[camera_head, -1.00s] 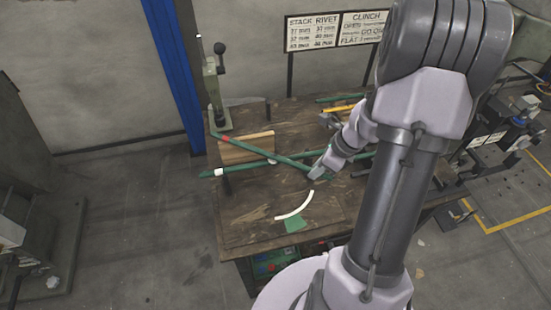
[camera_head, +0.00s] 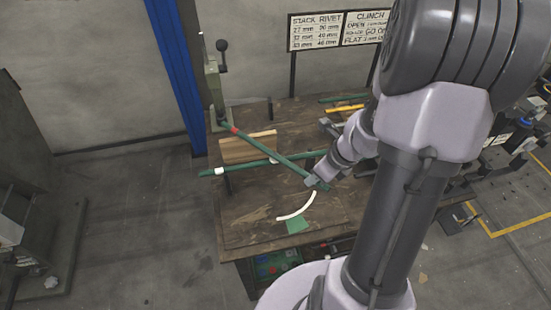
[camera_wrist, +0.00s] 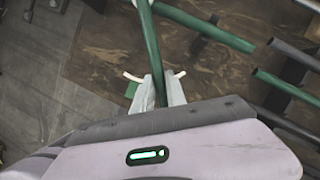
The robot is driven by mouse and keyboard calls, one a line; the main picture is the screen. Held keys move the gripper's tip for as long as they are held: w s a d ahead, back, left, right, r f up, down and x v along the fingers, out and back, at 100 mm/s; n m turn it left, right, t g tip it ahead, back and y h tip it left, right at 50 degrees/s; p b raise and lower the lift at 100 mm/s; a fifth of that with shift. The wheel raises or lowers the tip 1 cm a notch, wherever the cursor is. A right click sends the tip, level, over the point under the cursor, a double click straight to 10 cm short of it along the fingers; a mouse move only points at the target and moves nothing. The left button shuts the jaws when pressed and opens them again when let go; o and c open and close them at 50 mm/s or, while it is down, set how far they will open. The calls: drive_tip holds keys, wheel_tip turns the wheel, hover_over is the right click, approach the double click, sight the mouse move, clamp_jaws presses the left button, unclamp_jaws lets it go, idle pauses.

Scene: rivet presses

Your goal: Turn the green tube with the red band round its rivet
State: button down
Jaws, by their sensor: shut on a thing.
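The green tube with the red band (camera_head: 255,144) slants across the bench from the press at upper left to my gripper at lower right. In the wrist view the fingers (camera_wrist: 158,90) close around the tube (camera_wrist: 150,40).
The wooden bench (camera_head: 250,235) bears a light wooden block (camera_head: 245,149) behind the crossing. A grey press with a lever (camera_head: 213,80) stands at the back left corner. A green patch (camera_head: 297,226) lies below the arc. More tubes and fixtures are at the right.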

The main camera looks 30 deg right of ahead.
drive_tip(key=shift+s+a+m, duration=0.25)
drive_tip(key=shift+a+m, duration=0.35)
drive_tip(key=shift+a, duration=0.15)
drive_tip(key=shift+s+a+m+t+h+b, duration=0.15)
drive_tip(key=shift+a+m+h+b, duration=0.2)
drive_tip(key=shift+a+m, duration=0.2)
drive_tip(key=shift+s+a+m+t+h+b, duration=0.15)
drive_tip(key=shift+a+m+h+b, duration=0.15)
drive_tip(key=shift+a+m, duration=0.25)
drive_tip(key=shift+w+a, duration=0.1)
drive_tip(key=shift+a, duration=0.05)
drive_tip(key=c, duration=1.3)
unclamp_jaws()
